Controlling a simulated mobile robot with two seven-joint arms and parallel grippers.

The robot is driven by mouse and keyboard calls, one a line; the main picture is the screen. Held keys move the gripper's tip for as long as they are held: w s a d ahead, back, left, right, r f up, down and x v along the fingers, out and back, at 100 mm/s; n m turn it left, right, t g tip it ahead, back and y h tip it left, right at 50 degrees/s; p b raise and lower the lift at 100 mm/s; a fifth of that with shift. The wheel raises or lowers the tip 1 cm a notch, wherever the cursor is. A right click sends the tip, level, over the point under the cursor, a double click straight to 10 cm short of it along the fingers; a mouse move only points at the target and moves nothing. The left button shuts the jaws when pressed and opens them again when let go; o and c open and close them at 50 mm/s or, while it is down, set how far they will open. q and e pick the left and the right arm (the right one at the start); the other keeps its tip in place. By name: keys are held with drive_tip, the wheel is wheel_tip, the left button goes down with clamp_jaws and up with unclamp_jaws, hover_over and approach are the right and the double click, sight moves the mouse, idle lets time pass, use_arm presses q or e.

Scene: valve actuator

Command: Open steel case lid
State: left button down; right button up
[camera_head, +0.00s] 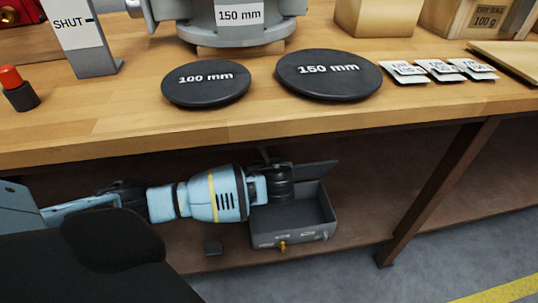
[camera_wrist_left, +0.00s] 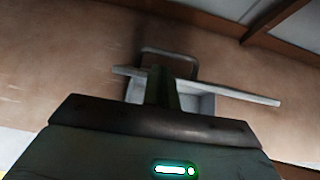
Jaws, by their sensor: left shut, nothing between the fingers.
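The grey steel case (camera_head: 312,234) sits on the lower shelf under the bench, a brass-coloured latch (camera_head: 283,245) on its front. Its lid (camera_head: 320,169) stands raised at the back, and the visible part of the inside looks empty. My left gripper (camera_head: 284,184) reaches in from the left over the case, near the lid. In the wrist view my left gripper's fingers (camera_wrist_left: 163,86) are shut and empty, in front of the lid (camera_wrist_left: 240,97), seen nearly edge-on with a handle (camera_wrist_left: 168,53) beyond it. Whether they touch the lid I cannot tell. My right gripper is not in view.
The bench top (camera_head: 120,125) overhangs the shelf and holds two black discs (camera_head: 205,83), several white packets (camera_head: 438,70) and a red-capped marker (camera_head: 18,90). A brown bench leg (camera_head: 435,195) stands right of the case.

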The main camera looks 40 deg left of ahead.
use_arm(q)
drive_tip(key=b+x, duration=0.1)
drive_tip(key=x, duration=0.2)
drive_tip(key=shift+w+a+f, duration=0.15)
drive_tip(key=shift+a+f, duration=0.05)
drive_tip(key=shift+f, duration=0.1)
drive_tip(key=shift+w+a+f+b, duration=0.15)
drive_tip(key=shift+w+a+b, duration=0.1)
drive_tip(key=shift+a+b, duration=0.1)
